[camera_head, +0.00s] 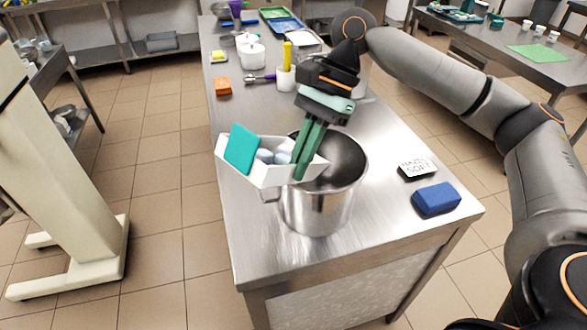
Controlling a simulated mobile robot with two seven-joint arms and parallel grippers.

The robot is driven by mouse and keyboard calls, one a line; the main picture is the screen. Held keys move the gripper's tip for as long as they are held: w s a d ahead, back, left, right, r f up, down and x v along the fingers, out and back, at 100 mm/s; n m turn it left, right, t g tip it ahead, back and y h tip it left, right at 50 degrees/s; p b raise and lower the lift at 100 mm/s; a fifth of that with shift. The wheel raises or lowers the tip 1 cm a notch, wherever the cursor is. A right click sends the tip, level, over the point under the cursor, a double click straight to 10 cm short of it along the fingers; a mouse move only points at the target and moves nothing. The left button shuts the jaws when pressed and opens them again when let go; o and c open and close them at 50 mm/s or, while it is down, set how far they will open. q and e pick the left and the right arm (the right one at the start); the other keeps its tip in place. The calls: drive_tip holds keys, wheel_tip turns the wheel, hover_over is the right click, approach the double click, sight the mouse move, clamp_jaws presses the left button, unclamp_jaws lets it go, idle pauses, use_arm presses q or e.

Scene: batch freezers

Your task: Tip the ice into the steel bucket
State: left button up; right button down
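A steel bucket (315,209) stands upright near the front end of the steel table, its mouth open. My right gripper (302,172) reaches in from the back right with its green fingers pointing down, shut on the right side of a white tub (271,178). The tub has a teal panel (242,148) on its left side. Pale rounded ice pieces (272,157) show inside it. The tub is held at the bucket's left rim, partly over the mouth. I cannot tell whether it touches the rim. My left gripper is not in view.
A blue block (436,199) and a black-and-white label card (417,169) lie right of the bucket. Behind are an orange block (223,86), a white cup (286,79) with a yellow-handled tool, white pots (252,55) and trays (282,22). The table's left strip is clear.

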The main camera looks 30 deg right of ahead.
drive_tip(key=shift+w+d+y+b, duration=0.15)
drive_tip(key=shift+d+y+b, duration=0.2)
drive_tip(key=shift+y+b, duration=0.5)
drive_tip(key=shift+w+d+r+g+y+p, duration=0.1)
drive_tip(key=shift+d+r+g+y+p, duration=0.3)
drive_tip(key=shift+r+p, duration=0.4)
drive_tip(key=shift+w+d+f+y, duration=0.1)
drive_tip(key=shift+d+f+y, duration=0.1)
drive_tip(key=shift+d+y, duration=0.25)
drive_tip(key=shift+w+d+r+g+y, duration=0.2)
drive_tip(key=shift+d+g+y, duration=0.35)
drive_tip(key=shift+y, duration=0.55)
drive_tip(key=d+y, duration=0.1)
drive_tip(key=y, duration=0.1)
drive_tip(key=d+r+y, duration=0.1)
drive_tip(key=shift+w+d+g, duration=0.25)
drive_tip(key=shift+w+d, duration=0.05)
drive_tip(key=shift+w, duration=0.1)
drive_tip(key=shift+d+r, duration=0.1)
drive_tip(key=shift+r, duration=1.3)
drive_tip(key=shift+f, duration=1.35)
